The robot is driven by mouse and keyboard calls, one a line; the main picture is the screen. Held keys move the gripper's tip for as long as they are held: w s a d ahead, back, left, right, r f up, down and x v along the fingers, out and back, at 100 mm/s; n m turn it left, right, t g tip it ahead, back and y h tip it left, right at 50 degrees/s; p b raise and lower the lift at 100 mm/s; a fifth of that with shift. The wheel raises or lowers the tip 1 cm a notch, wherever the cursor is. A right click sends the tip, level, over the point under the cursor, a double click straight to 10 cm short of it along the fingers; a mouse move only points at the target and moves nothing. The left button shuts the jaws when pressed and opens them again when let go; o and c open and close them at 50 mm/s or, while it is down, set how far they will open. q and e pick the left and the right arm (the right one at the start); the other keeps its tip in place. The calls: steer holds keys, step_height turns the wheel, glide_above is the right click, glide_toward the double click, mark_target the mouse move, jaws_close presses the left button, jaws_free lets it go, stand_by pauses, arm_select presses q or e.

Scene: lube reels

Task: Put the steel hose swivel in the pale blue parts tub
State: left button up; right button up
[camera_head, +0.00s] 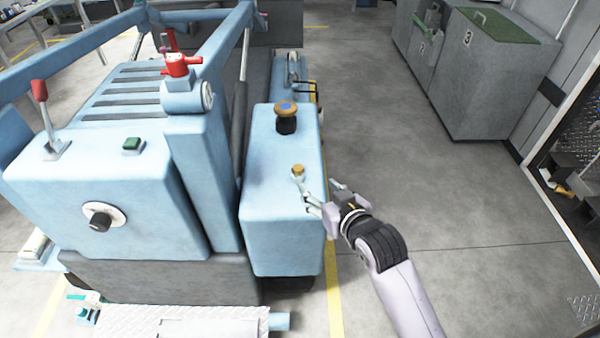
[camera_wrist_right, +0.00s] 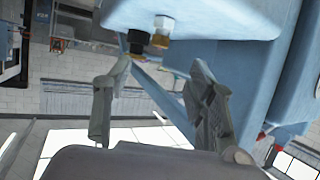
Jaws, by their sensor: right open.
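A small steel fitting with a brass-coloured top, which looks like the hose swivel (camera_head: 298,172), stands on the blue box of the machine. In the right wrist view, a brass-coloured fitting, seemingly the same one (camera_wrist_right: 162,26), shows beyond the fingers, apart from them. My right gripper (camera_head: 323,194) is open and empty at the right edge of the box, close to the fitting. Its two spread fingers (camera_wrist_right: 160,78) also show in the right wrist view. I cannot make out the pale blue parts tub. My left gripper is not in view.
A blue post with a red valve (camera_head: 180,65) rises to the left. Grey bins (camera_head: 490,75) stand at the back right. The floor (camera_head: 450,200) between is clear.

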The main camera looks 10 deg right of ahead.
mark_target(300, 171)
steer(key=x, duration=0.8)
steer(key=shift+a, duration=0.15)
steer(key=p+x, duration=0.1)
steer(key=x, duration=0.4)
steer(key=shift+r, duration=0.1)
steer(key=shift+w, duration=0.25)
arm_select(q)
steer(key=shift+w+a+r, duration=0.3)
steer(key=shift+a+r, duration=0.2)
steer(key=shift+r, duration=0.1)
arm_select(e)
steer(key=shift+c, duration=0.5)
jaws_close()
